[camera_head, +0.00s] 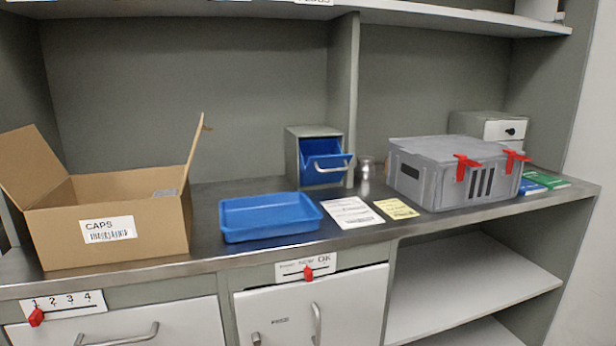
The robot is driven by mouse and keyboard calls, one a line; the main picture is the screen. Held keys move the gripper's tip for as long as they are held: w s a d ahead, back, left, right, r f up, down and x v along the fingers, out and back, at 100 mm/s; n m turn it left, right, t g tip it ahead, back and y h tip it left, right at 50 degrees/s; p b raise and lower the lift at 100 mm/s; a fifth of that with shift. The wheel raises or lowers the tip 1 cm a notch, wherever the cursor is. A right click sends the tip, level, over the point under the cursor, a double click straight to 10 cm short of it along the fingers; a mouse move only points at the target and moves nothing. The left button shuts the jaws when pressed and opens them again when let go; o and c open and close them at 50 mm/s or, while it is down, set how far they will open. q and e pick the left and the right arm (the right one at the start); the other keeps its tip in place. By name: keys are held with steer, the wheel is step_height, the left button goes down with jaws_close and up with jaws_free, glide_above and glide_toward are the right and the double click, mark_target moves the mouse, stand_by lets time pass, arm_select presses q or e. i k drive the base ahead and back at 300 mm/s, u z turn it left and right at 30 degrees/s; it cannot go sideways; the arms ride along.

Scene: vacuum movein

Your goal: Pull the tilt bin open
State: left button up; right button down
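The tilt bin (322,176) is a blue bin with a curved light handle (333,166) across its front. It sits in a small grey housing (293,160) at the back of the counter, beside the upright divider. Its top edge leans a little forward of the housing, and a dark gap shows above it. How far it can tilt cannot be told. Neither of my grippers is in view.
On the counter (215,262) stand an open cardboard box (150,240) at left, a blue tray (268,234) in front of the bin, papers (350,213), a small metal jar (365,168) and a grey case (430,190) with red latches. A divider (343,80) rises behind.

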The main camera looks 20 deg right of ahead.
mark_target(321, 160)
steer(key=u, duration=1.65)
steer(key=k, duration=0.75)
steer(key=z, duration=1.2)
